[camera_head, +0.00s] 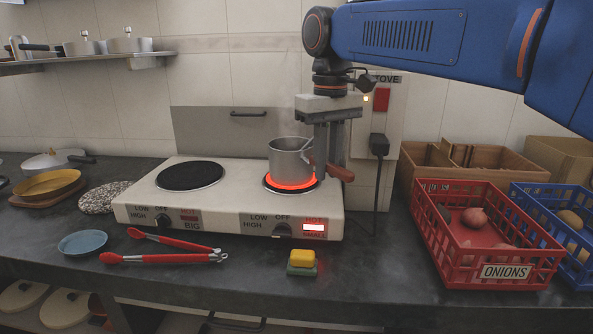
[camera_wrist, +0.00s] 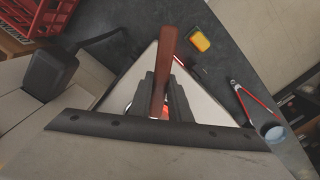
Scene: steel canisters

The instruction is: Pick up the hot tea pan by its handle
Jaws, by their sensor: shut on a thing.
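The steel tea pan (camera_head: 287,160) stands upright over the glowing right burner (camera_head: 292,187), with what looks like a spoon in it. I cannot tell any gap between pan and burner. Its reddish-brown handle (camera_head: 342,174) points right and towards the front. My gripper (camera_head: 328,165) comes straight down beside the pan and is shut on the handle. In the wrist view, the handle (camera_wrist: 168,58) runs between the two dark fingers of my gripper (camera_wrist: 162,92). The pan's body is mostly hidden there; a bit of red glow shows between the fingers.
The dark left burner (camera_head: 190,176) is empty. Red tongs (camera_head: 165,257), a blue dish (camera_head: 82,243) and a yellow-green sponge (camera_head: 302,259) lie in front. A red onion crate (camera_head: 440,262) stands right. A black plug (camera_head: 378,147) with cord is on the wall behind.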

